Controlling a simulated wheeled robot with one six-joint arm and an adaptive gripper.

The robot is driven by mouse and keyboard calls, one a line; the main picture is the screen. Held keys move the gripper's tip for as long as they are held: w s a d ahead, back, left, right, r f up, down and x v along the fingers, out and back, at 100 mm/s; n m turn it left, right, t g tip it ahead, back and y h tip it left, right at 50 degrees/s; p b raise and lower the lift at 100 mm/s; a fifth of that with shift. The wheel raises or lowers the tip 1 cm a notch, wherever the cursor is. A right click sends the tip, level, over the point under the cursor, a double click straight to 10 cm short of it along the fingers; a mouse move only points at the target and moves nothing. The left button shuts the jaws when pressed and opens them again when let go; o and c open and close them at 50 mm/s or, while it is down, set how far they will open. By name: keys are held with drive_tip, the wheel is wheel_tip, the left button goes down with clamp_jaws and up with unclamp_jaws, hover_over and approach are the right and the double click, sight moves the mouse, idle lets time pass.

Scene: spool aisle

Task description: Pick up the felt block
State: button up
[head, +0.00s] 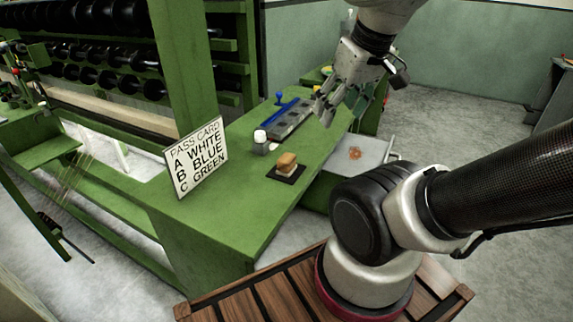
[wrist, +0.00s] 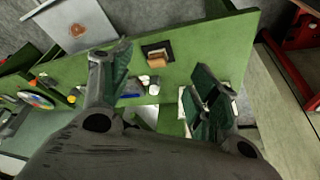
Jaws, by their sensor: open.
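The felt block (head: 287,161) looks like a small tan and brown block. It sits on a dark square pad (head: 286,176) on the green bench. In the wrist view the block (wrist: 157,60) shows between my fingers, below them on the bench with its dark pad (wrist: 155,48). My gripper (head: 324,108) is open and empty, raised above the bench behind and to the right of the block. Its two spread fingers also show in the wrist view (wrist: 163,66). Nothing hides the block in either view.
A white-topped item (head: 260,140) stands just behind the block. A grey slotted rack (head: 289,122) with a blue handle lies farther back. The pass card (head: 198,157) stands at the left. An open drawer (head: 370,150) juts out right. The front bench top (head: 225,210) is clear.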

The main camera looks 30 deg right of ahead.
drive_tip(key=m+g, duration=0.4)
drive_tip(key=m, duration=0.5)
hover_over(286, 157)
drive_tip(key=f, duration=1.5)
drive_tip(key=shift+s+f, duration=0.1)
drive_tip(key=shift+s, duration=0.3)
drive_tip(key=shift+w+m, duration=0.3)
drive_tip(key=shift+m, duration=0.7)
wheel_tip(286, 157, down, 8)
drive_tip(key=shift+r, duration=0.1)
drive_tip(key=c, duration=1.2)
drive_tip(key=shift+r, duration=0.1)
wheel_tip(286, 157, up, 10)
drive_tip(key=shift+f, duration=0.1)
